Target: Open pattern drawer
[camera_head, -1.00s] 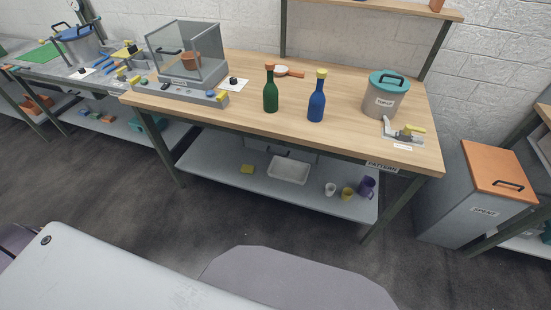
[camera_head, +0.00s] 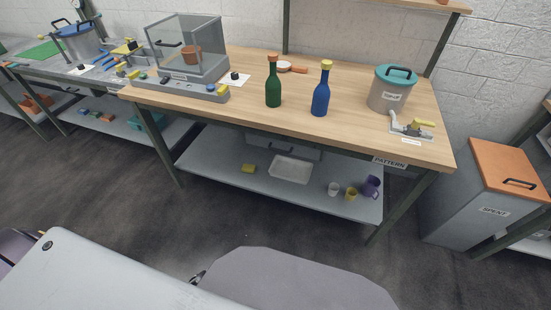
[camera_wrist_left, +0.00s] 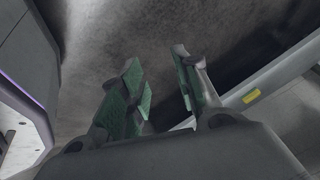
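A grey drawer-like box (camera_head: 284,147) with a handle hangs under the wooden workbench top, partly hidden by the bench's front rail. A PATTERN label (camera_head: 389,162) is on the front of the bench near its right end. I cannot tell for certain which drawer it marks. The box looks shut. My left gripper (camera_wrist_left: 156,70) shows in the left wrist view with its green-padded fingers apart and nothing between them, over dark floor. It is away from the bench drawer. My right gripper is not in view.
On the bench (camera_head: 240,118) stand a green bottle (camera_head: 273,88), a blue bottle (camera_head: 321,95), a lidded pot (camera_head: 391,92) and a clear case (camera_head: 187,52). The lower shelf (camera_head: 230,172) holds a white tray (camera_head: 291,169) and cups. A SPENT bin (camera_head: 487,205) stands right. Floor before the bench is clear.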

